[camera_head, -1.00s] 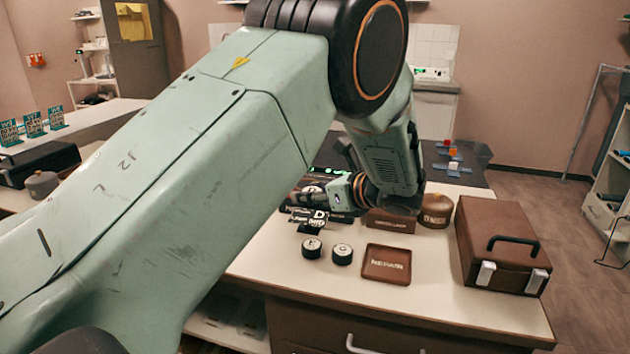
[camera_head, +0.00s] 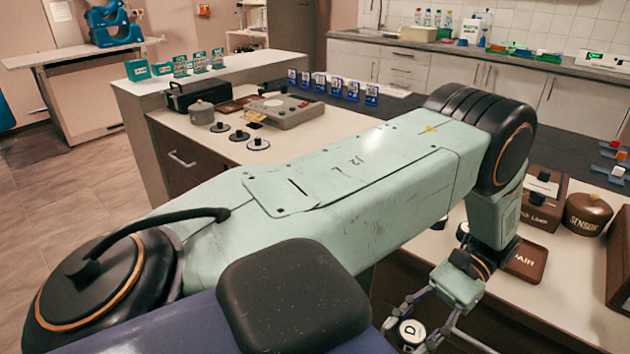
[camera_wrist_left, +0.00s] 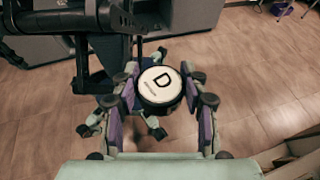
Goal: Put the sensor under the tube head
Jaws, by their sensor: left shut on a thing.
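My left gripper (camera_head: 413,326) is shut on a round disc with a white top marked D (camera_head: 409,333). It holds the disc off the bench, in front of its near edge. In the left wrist view the disc (camera_wrist_left: 160,84) sits between both fingers, face toward the camera, with floor behind it. A brown round pot lettered SENSOR (camera_head: 587,214) stands on the bench at the right. I cannot tell which thing is the tube head. My right gripper is not in view.
On the left counter stand a grey device (camera_head: 287,110), several dark round discs (camera_head: 239,135), a black case (camera_head: 196,94) and a round pot (camera_head: 201,112). Blue cards (camera_head: 332,86) stand behind. A blue machine (camera_head: 112,24) is at the far left. Open floor (camera_head: 85,190) lies left.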

